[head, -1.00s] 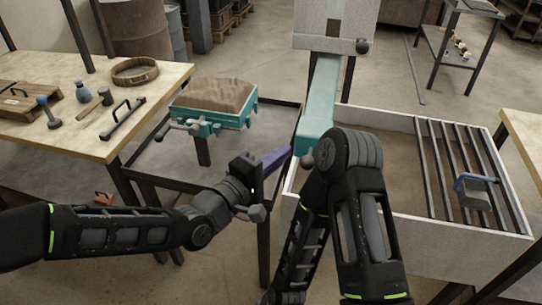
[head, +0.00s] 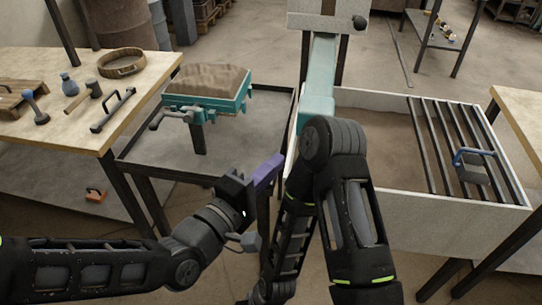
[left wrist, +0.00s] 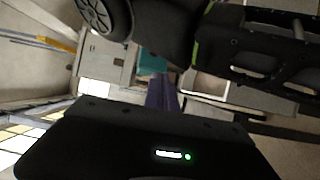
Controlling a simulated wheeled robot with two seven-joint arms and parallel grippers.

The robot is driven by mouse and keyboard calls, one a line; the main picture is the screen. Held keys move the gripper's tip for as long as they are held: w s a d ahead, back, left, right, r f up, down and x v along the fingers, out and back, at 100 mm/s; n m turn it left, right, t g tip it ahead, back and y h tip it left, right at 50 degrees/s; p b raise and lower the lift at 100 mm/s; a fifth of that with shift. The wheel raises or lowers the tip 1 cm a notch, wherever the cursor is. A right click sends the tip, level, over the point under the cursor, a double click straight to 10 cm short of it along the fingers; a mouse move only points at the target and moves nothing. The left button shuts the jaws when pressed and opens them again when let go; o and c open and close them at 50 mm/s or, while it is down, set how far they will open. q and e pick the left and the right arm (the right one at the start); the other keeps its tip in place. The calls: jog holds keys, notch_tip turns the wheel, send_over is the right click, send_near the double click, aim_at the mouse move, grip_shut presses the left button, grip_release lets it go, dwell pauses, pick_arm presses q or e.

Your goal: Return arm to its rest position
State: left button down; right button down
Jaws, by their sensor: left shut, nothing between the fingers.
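My left gripper (head: 268,166), with purple fingers, is shut and empty. It is above the right part of the grey low table and left of my folded right arm. Its purple fingers also show in the left wrist view (left wrist: 162,92), pointing away from the camera. My left arm comes in low from the left edge. My right arm stands bent in front of the sand bin, with its elbow up and its forearm going down. Its gripper is out of sight below the frame.
A teal mould with sand (head: 207,88) stands on the grey low table (head: 240,160). A wooden workbench (head: 60,120) with several tools is at left. Floor shows between bench and low table.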

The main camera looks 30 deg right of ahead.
dwell(0.6)
pick_arm(q)
jog(key=w+a+f+m+g+y, duration=0.1)
jog(key=a+f+m+y, duration=0.3)
jog(key=f, duration=0.7)
jog(key=w+a+f+m+g+y, duration=0.1)
jog(key=w+a+f+y, duration=0.15)
jog(key=a+f, duration=0.6)
jog(key=s+a+f+g+y+p, duration=0.1)
jog(key=s+a+f+g, duration=0.1)
jog(key=s+a+f, duration=0.3)
jog(key=s+a+f+g+y, duration=0.1)
jog(key=s+a+f, duration=0.3)
jog(key=f, duration=0.6)
jog(key=s+a+f+n+g+y+p, duration=0.1)
jog(key=s+a+f+g+y, duration=0.1)
jog(key=s+a+f, duration=0.3)
notch_tip(320, 180, down, 3)
jog(key=shift+s+a+f+g+y+p, duration=0.15)
jog(key=shift+s+a+g+y+p, duration=0.2)
jog(key=shift+a+y, duration=0.5)
jog(key=shift+a, duration=0.1)
